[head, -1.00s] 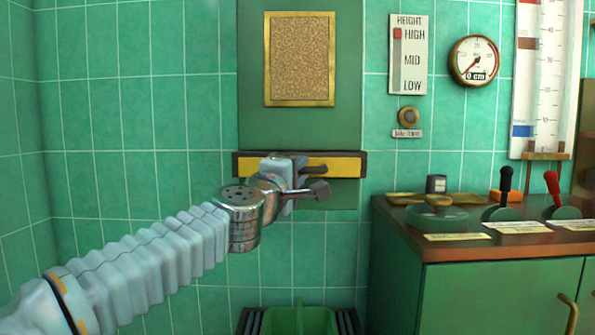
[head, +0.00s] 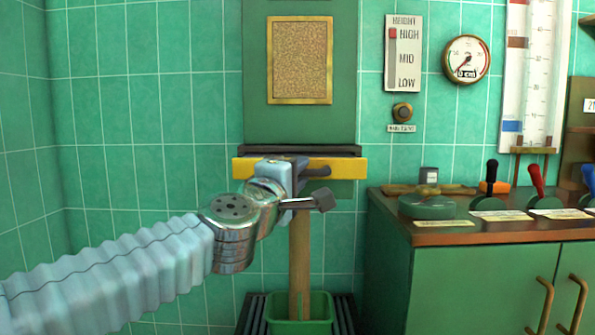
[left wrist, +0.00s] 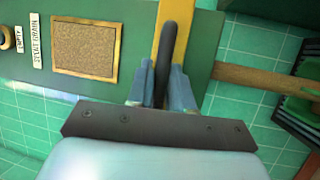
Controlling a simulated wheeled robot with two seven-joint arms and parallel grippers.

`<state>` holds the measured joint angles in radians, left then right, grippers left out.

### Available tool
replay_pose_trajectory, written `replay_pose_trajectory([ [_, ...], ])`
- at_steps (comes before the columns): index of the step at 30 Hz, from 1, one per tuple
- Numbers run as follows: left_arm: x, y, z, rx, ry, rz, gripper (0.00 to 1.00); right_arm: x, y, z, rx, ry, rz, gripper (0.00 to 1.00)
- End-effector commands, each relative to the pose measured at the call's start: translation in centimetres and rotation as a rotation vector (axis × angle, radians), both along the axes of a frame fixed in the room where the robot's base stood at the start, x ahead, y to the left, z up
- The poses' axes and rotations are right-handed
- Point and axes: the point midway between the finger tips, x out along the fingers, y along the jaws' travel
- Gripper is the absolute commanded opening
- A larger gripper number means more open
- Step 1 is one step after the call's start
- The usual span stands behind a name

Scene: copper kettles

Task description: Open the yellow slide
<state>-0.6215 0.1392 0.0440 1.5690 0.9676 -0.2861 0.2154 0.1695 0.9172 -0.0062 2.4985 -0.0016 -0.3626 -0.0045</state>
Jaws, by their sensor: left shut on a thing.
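The yellow slide (head: 347,169) is a flat bar below the green wall panel, and it stands forward of its dark frame (head: 345,150). It also shows in the left wrist view (left wrist: 182,40). Its dark curved handle (head: 319,171) shows between my fingers in the left wrist view (left wrist: 165,45). My left gripper (head: 298,176) is shut on this handle, seen closely in the left wrist view (left wrist: 160,88). A straight brown column (head: 300,255), like falling grain, runs from below the slide into a green bin (head: 322,308). My right gripper is out of view.
A speckled window (head: 300,60) in a brass frame is above the slide. A height scale (head: 403,55) and a round gauge (head: 466,59) hang to the right. A green cabinet (head: 470,290) with several levers stands at right. Dark slats (head: 250,312) flank the bin.

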Motion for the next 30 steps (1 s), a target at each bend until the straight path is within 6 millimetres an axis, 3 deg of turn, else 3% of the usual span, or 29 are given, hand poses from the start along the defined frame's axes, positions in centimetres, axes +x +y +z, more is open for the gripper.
replay_pose_trajectory([
  [3,0.1,0.0,-0.1,0.001,0.002,-0.001,0.00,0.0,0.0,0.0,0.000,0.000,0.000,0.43],
  [4,0.1,0.0,-0.1,0.001,0.002,-0.001,0.22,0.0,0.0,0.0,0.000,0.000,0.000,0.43],
  [5,0.1,0.0,-0.1,0.001,0.002,-0.001,0.26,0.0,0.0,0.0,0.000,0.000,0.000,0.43],
  [17,-0.8,0.4,-0.2,-0.001,0.000,-0.001,0.26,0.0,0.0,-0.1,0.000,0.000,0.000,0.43],
  [30,-9.8,4.2,-1.7,0.000,-0.001,0.000,0.26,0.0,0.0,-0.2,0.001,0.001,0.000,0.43],
])
